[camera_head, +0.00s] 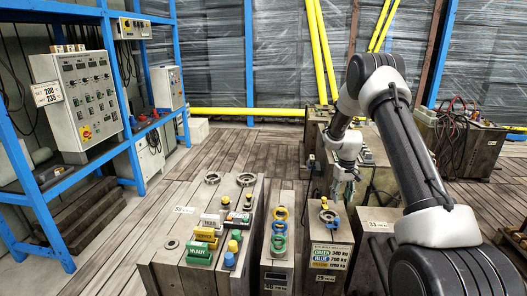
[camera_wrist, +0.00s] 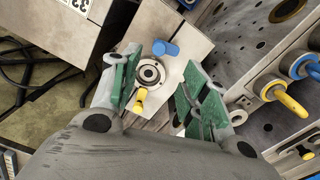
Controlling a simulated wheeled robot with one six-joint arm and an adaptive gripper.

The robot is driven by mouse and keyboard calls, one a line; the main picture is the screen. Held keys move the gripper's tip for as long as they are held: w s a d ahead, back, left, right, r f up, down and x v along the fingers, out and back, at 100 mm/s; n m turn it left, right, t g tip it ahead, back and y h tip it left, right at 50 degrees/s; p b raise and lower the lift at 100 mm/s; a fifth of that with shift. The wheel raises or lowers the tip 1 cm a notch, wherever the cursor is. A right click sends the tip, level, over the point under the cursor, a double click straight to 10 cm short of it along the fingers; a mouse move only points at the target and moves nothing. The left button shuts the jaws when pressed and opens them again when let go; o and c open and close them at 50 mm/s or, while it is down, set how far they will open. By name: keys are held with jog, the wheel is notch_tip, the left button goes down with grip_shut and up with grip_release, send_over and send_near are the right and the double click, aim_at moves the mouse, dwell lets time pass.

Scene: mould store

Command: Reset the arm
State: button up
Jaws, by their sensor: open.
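My arm (camera_head: 412,150) reaches out from the lower right, arches up and bends down at its far end. My gripper (camera_head: 345,180) hangs in mid-air above and just right of a narrow grey mould block (camera_head: 331,245) with a price-like weight label. In the wrist view my gripper (camera_wrist: 152,75) has its two green-padded fingers spread apart, with nothing held. Through the gap show the block's top, a round metal ring (camera_wrist: 149,72), a blue peg (camera_wrist: 165,48) and a yellow peg (camera_wrist: 140,98). The pegs look apart from the fingers.
A wide block (camera_head: 170,272) holds coloured pieces and metal rings. Beside it a narrow block (camera_head: 276,268) carries yellow, blue and green eyebolts. Blue shelving (camera_head: 52,185) with control boxes stands left. More blocks (camera_head: 485,150) stand right. The plank floor at centre-left is clear.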

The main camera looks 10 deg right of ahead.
jog(key=s+a+g, duration=0.1)
jog(key=s+g, duration=0.1)
jog(key=s, duration=0.6)
jog(key=s+a+r+t, duration=0.2)
jog(key=s+a+r, duration=0.1)
jog(key=s+r, duration=0.8)
jog(key=s+a+r+t, duration=0.2)
jog(key=s+a+r, duration=0.1)
jog(key=s+r, duration=0.7)
jog(key=s+a+r+t, duration=0.2)
jog(key=s+a+r, duration=0.1)
jog(key=s+r, duration=0.8)
notch_tip(320, 180, up, 3)
jog(key=shift+s+f+t, duration=0.1)
jog(key=shift+s+t, duration=0.2)
jog(key=shift+c, duration=0.2)
